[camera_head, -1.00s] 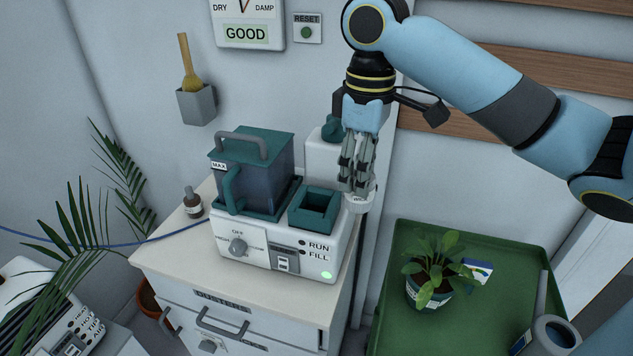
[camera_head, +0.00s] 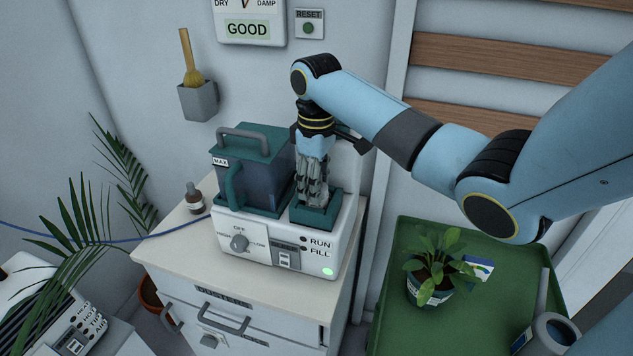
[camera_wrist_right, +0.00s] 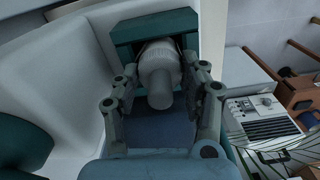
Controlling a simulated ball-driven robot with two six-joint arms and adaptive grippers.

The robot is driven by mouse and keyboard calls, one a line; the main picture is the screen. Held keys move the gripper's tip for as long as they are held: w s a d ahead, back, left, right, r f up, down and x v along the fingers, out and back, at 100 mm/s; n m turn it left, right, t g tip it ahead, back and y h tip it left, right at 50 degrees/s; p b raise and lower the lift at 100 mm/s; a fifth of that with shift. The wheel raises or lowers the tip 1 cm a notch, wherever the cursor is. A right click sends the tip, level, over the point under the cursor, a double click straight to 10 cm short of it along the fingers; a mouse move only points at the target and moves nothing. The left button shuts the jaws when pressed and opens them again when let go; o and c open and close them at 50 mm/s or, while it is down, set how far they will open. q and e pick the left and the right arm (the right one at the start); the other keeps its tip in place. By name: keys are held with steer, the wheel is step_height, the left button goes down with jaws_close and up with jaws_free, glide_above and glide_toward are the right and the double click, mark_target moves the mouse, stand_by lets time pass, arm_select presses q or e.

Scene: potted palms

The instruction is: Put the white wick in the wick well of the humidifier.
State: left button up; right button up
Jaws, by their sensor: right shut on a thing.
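The humidifier (camera_head: 300,262) is a white box with a dial and RUN and FILL lamps, standing on the cabinet. Its wick well (camera_head: 333,210) is a square teal collar at the right of the tank. My right gripper (camera_head: 312,196) points down at the well's mouth. In the head view the gripper hides the wick. My left gripper is not in view.
The teal-lidded water tank (camera_head: 250,180) with its handle stands close left of the gripper. A small brown bottle (camera_head: 194,200) is on the cabinet top (camera_head: 190,250). A green tray (camera_head: 400,325) with a potted plant (camera_head: 433,270) is at the right.

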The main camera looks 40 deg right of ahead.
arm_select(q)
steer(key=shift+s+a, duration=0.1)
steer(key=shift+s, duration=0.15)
arm_select(e)
steer(key=shift+f, duration=0.2)
steer(key=o, duration=1.2)
steer(key=shift+c, duration=0.2)
step_height(320, 180, up, 9)
steer(key=shift+r+b, duration=0.1)
steer(key=shift+b, duration=0.25)
step_height(320, 180, up, 3)
steer(key=shift+f+p, duration=0.2)
steer(key=shift+p, duration=0.65)
steer(key=shift+r, duration=0.25)
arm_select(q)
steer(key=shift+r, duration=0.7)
arm_select(e)
steer(key=shift+f, duration=0.1)
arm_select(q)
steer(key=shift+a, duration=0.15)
